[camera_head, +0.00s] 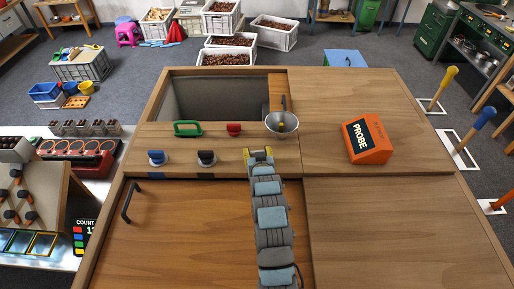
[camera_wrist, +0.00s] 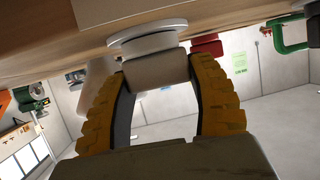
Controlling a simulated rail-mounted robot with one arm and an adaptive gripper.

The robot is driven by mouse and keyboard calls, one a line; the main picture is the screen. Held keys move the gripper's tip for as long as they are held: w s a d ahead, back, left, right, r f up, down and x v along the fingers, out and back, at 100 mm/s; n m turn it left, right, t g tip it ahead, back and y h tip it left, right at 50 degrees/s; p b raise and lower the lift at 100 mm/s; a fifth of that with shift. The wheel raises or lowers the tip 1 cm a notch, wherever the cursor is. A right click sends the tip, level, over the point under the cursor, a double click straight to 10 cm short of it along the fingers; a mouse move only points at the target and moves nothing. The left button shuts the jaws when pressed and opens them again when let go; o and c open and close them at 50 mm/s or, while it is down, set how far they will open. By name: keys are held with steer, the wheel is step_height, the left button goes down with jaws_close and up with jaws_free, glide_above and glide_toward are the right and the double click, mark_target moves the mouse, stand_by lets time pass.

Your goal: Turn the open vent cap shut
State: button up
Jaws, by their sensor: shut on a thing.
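In the wrist view a pale cap (camera_wrist: 155,70) stands out from a round white base (camera_wrist: 148,36) on the wooden panel. My gripper (camera_wrist: 157,72) has its yellow, ridged fingers on both sides of the cap and is shut on it. In the head view my gripper (camera_head: 258,156) is at the cabinet's front strip and hides this cap. How far the held cap is turned cannot be told.
Behind my gripper are a metal bowl (camera_head: 282,124), a red knob (camera_head: 234,129) and a green handle (camera_head: 187,128). An orange PROBE box (camera_head: 367,140) sits to the right. An open bin (camera_head: 213,98) lies at the back left. The right panel (camera_head: 400,220) is clear.

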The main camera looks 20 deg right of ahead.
steer(key=shift+f+m+h+p, duration=0.15)
steer(key=shift+m+h+p, duration=0.2)
steer(key=shift+m+h, duration=0.3)
steer(key=o, duration=1.2)
steer(key=shift+s, duration=0.1)
steer(key=shift+s+a+r, duration=0.1)
steer(key=shift+s+r, duration=0.2)
steer(key=v, duration=1.1)
steer(key=shift+a+r, duration=0.1)
steer(key=shift+r, duration=0.05)
